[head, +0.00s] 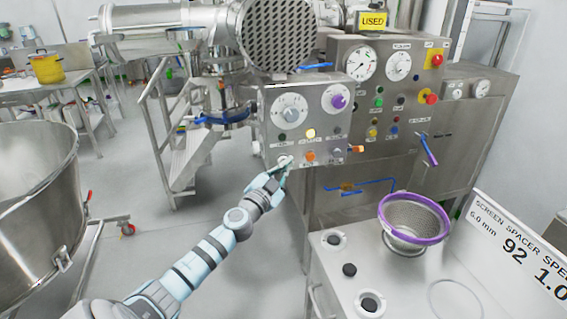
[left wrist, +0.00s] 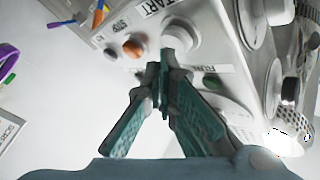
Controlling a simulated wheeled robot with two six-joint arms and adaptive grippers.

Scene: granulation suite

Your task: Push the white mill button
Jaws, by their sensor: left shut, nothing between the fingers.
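The white mill button (head: 283,159) is at the lower left of the smaller control panel, partly hidden by my fingertips. In the left wrist view the white button (left wrist: 181,34) is a round knob beside a START label. My left gripper (head: 284,166) is shut and empty, its tips at the button. In the left wrist view the shut fingertips (left wrist: 168,56) overlap the button's lower edge. I cannot tell for certain whether they touch it. My right gripper is not in view.
An orange STOP button (head: 310,156) sits just right of the white one. Dials and a lit yellow lamp (head: 311,133) are above. A purple-rimmed sieve (head: 414,212) stands on the bench at right. A steel bowl (head: 38,200) stands at left. Open floor lies between.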

